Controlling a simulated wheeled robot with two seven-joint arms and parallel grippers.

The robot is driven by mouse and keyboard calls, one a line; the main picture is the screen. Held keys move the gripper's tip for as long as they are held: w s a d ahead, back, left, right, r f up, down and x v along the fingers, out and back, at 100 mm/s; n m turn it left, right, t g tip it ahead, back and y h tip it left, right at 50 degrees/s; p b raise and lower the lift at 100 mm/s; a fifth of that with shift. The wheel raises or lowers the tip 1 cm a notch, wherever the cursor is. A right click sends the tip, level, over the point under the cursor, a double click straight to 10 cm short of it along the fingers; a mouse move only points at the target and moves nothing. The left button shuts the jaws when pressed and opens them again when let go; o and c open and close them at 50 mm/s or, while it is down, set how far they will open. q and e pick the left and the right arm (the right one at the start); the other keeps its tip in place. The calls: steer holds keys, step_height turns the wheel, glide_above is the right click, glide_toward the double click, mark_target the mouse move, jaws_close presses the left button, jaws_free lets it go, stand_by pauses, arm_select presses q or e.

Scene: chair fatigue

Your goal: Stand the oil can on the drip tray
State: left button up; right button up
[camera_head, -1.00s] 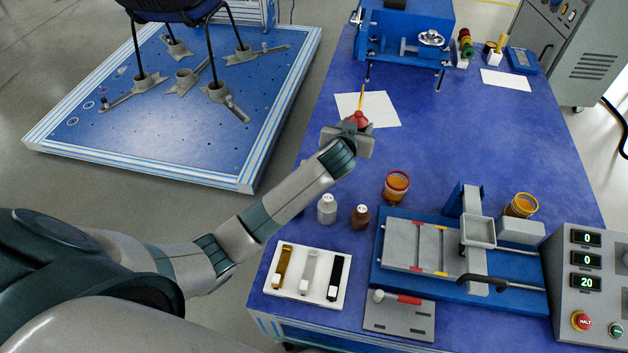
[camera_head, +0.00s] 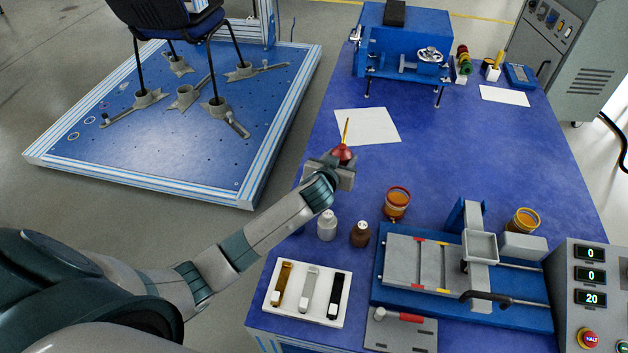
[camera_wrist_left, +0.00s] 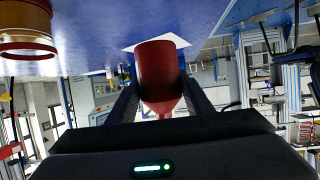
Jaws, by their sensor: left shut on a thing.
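The oil can (camera_head: 342,153) is red with a thin yellow spout pointing up. My left gripper (camera_head: 333,168) is shut on it, over the left side of the blue table, in front of a white sheet. In the left wrist view the can's red body (camera_wrist_left: 160,72) sits between the two dark fingers (camera_wrist_left: 160,100). Its height above the table is hard to judge. A shallow grey square tray with a raised rim (camera_head: 480,248), apparently the drip tray, is on the blue fixture at right, well away from the can. My right gripper is out of view.
An amber cup (camera_head: 397,203), a white bottle (camera_head: 327,225) and a brown bottle (camera_head: 360,234) stand between the can and the fixture (camera_head: 392,290). A white sample holder (camera_head: 307,293) lies in front. The white sheet (camera_head: 367,126) and middle table are clear.

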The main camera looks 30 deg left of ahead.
arm_select(q)
steer(key=s+a+f, duration=0.1)
steer(key=a, duration=0.1)
steer(key=s+a+f, duration=0.1)
steer(key=a+f, duration=0.1)
steer(key=s+a+f, duration=0.1)
steer(key=s+a, duration=0.1)
steer(key=shift+a+f, duration=0.2)
steer(key=shift+a, duration=0.05)
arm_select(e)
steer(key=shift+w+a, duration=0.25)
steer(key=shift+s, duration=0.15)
arm_select(q)
steer(key=shift+f, duration=0.15)
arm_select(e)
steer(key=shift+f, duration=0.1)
arm_select(q)
steer(key=shift+f+b, duration=0.3)
steer(key=shift+f, duration=1.4)
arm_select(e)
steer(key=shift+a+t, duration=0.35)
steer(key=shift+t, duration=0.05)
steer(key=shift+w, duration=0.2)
